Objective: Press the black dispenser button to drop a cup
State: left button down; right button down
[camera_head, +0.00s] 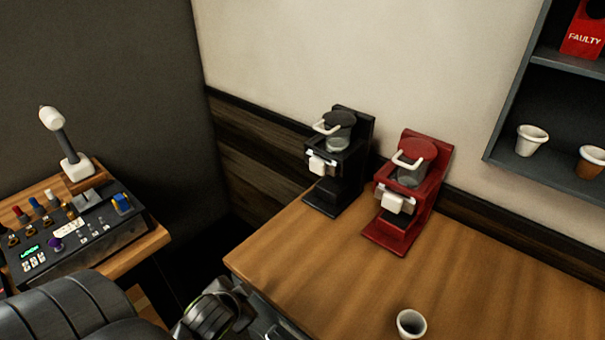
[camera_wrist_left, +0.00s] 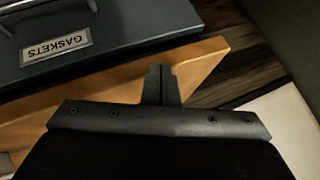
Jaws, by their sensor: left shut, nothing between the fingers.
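A black machine (camera_head: 338,165) stands at the back of the wooden table in the head view, with a glass jar and a white block on its front. A similar red machine (camera_head: 408,195) stands to its right. I cannot make out a black dispenser button for cups in either view. A white cup (camera_head: 411,323) stands upright at the table's front. My left gripper (camera_wrist_left: 160,84) is shut and empty in the left wrist view, over a wooden table corner. Its fingertips do not show in the head view. My right gripper is not in view.
A control panel (camera_head: 75,235) with a lever sits on the left table. A dark shelf (camera_head: 545,168) at right holds a white cup (camera_head: 531,140), a brown-and-white cup (camera_head: 590,162) and a red FAULTY box (camera_head: 584,41).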

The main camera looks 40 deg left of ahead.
aim_at(316, 169)
pick_arm(q)
jog(key=w+a+r+m+t, duration=0.1)
jog(key=w, duration=0.1)
jog(key=w+a+r+m+t, duration=0.1)
jog(key=w+r, duration=0.1)
jog(key=w+a+r+m+t, duration=0.1)
jog(key=w+a+r+t, duration=0.1)
jog(key=w, duration=0.1)
jog(key=shift+m+y, duration=0.4)
jog(key=w+r+m+t+h, duration=0.6)
jog(key=w+r+m, duration=0.3)
jog(key=m, duration=0.3)
jog(key=shift+w+m+t, duration=0.15)
jog(key=shift+m+t, duration=0.15)
jog(key=shift+m, duration=0.1)
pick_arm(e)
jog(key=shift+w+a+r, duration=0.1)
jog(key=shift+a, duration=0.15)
pick_arm(q)
jog(key=shift+w, duration=0.15)
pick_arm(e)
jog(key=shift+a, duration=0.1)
